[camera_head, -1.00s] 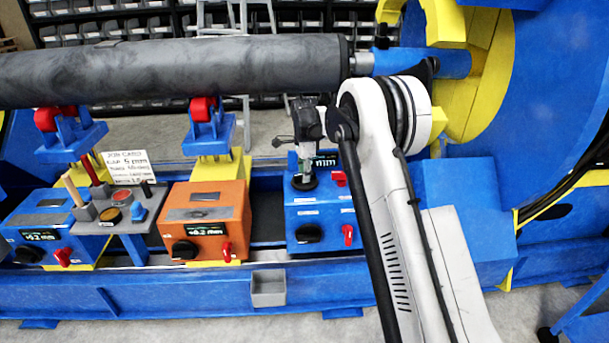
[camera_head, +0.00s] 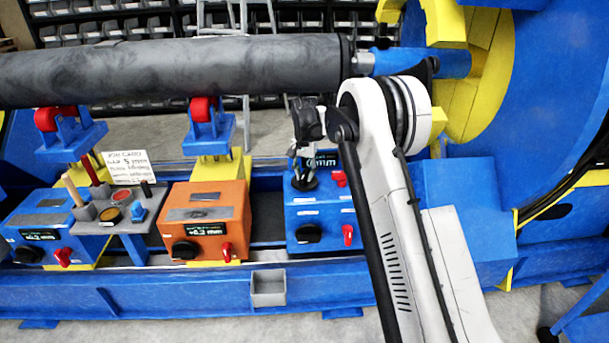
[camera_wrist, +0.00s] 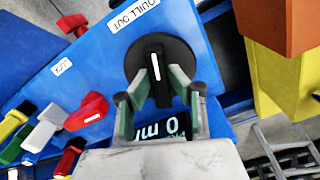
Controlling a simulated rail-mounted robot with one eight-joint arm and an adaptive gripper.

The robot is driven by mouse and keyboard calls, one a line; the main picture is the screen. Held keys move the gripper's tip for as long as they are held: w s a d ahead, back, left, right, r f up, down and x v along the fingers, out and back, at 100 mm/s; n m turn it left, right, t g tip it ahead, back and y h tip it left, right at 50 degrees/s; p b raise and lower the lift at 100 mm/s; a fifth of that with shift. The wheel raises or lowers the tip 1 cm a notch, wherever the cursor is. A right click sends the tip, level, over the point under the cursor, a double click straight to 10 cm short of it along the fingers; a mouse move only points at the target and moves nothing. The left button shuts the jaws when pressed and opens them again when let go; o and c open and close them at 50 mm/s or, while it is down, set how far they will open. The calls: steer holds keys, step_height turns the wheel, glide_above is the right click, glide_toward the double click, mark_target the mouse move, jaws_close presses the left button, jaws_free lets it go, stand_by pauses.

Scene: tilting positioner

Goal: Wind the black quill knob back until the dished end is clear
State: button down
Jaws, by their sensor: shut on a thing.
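The black quill knob (camera_wrist: 176,52) is a round dial with a raised bar and a white line, on the blue box by a "QUILL OUT" label. In the head view the knob (camera_head: 305,183) sits on top of the blue box (camera_head: 322,212). My gripper (camera_wrist: 161,83) is shut on the knob's raised bar, one finger on each side. In the head view my gripper (camera_head: 302,170) points down onto the knob. A display (camera_wrist: 165,130) reading "0 m…" is partly hidden by my fingers. I cannot make out the dished end in either view.
A red lever (camera_wrist: 88,112) stands beside the knob, near a "LOCK" label (camera_wrist: 62,66). In the head view an orange box (camera_head: 210,205) stands left of the blue box. A long grey roll (camera_head: 170,70) lies above, on red rollers (camera_head: 203,109).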

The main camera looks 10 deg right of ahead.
steer(key=n, duration=0.4)
steer(key=shift+n, duration=0.3)
steer(key=n, duration=1)
steer(key=shift+n, duration=0.4)
steer(key=n, duration=0.4)
steer(key=shift+n, duration=0.3)
steer(key=n, duration=1.9)
steer(key=shift+n, duration=0.3)
